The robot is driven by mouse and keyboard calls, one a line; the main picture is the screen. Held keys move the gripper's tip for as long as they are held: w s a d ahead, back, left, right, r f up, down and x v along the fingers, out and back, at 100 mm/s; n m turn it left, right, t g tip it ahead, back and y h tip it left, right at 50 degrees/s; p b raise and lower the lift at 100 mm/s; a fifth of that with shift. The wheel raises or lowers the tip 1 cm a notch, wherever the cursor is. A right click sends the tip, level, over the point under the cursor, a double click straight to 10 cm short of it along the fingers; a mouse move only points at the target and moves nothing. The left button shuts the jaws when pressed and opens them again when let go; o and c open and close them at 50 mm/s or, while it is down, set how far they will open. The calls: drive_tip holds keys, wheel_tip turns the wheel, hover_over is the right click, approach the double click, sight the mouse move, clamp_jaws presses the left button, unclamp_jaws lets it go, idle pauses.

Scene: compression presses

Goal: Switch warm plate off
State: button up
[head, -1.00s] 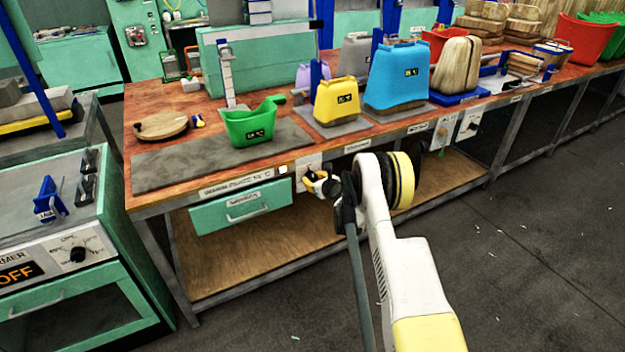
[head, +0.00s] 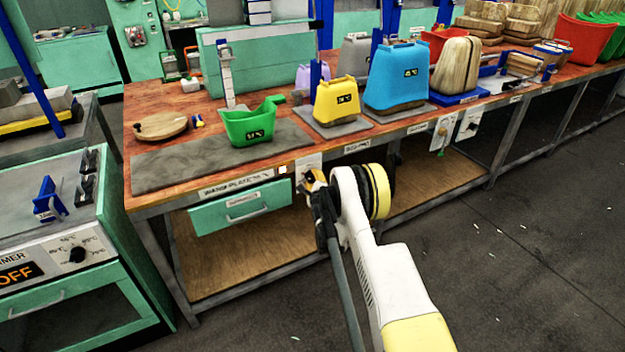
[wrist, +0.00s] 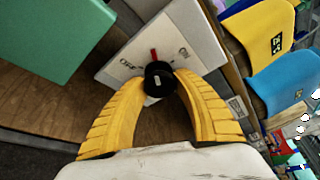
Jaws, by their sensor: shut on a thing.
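The warm plate (head: 165,172) is a flat grey slab on the wooden bench, with a label strip (head: 235,187) on the edge below it. Its black knob (wrist: 158,82) sits on a white panel (wrist: 190,28), which also shows in the head view (head: 307,160). A red mark (wrist: 154,55) lies just above the knob, between an OFF label (wrist: 128,64) at left and another small label (wrist: 184,51) at right. My gripper (wrist: 159,84) is shut on the knob, its yellow fingers on both sides. In the head view my gripper (head: 309,181) partly hides the knob.
A green drawer (head: 240,207) is left of the panel. A green scoop (head: 252,124) stands on the plate; yellow (head: 336,103) and blue (head: 398,75) containers stand further right. A second knob panel (head: 440,135) is along the bench front.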

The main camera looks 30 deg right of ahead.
drive_tip(key=shift+n+t+h, duration=0.3)
drive_tip(key=shift+n+h, duration=0.1)
drive_tip(key=shift+n, duration=0.7)
drive_tip(key=o, duration=1.2)
drive_tip(key=f+v, duration=0.1)
drive_tip(key=v, duration=0.6)
drive_tip(key=shift+s+r, duration=0.3)
drive_tip(key=shift+r, duration=0.15)
drive_tip(key=shift+a, duration=0.1)
